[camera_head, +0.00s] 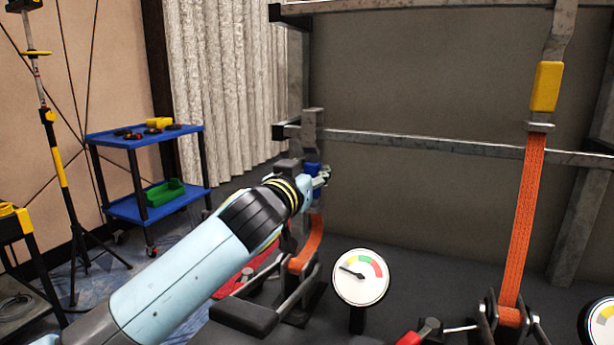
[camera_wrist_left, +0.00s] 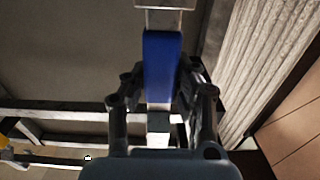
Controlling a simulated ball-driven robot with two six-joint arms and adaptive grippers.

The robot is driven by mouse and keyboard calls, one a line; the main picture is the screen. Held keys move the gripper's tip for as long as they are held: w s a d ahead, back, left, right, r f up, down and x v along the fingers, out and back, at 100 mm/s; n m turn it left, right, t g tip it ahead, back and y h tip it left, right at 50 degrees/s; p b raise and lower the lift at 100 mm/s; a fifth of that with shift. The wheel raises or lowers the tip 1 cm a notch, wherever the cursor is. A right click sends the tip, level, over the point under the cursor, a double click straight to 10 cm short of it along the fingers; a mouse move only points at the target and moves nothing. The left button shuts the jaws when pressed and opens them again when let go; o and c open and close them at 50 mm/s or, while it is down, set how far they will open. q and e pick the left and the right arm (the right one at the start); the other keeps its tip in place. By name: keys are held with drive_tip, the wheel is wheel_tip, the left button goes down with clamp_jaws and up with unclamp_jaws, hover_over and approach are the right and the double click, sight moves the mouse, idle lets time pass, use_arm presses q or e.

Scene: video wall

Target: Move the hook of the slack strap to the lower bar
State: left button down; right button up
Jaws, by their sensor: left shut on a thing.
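My left gripper (camera_head: 322,177) is shut on the blue grip (camera_head: 312,169) of the slack strap's hook. The blue grip (camera_wrist_left: 162,65) sits between both fingers in the left wrist view. The grey metal hook (camera_head: 312,125) rises above the grip, at the left end of the lower bar (camera_head: 430,142). I cannot tell whether the hook rests on the bar or stands in front of it. The orange slack strap (camera_head: 311,245) hangs curved below the gripper, down to its ratchet. My right gripper is not in view.
A taut orange strap (camera_head: 524,215) with a yellow grip (camera_head: 546,86) stands at the right. The upper bar (camera_head: 420,7) runs along the top. A round gauge (camera_head: 361,277) stands below the gripper. A blue cart (camera_head: 140,140) is at the left, before a grey curtain (camera_head: 225,80).

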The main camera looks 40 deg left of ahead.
use_arm(q)
drive_tip(key=shift+x, duration=0.8)
drive_tip(key=shift+w+f+b, duration=0.15)
drive_tip(key=shift+f+b, duration=1.1)
drive_tip(key=shift+f, duration=0.05)
drive_tip(key=c, duration=1)
unclamp_jaws()
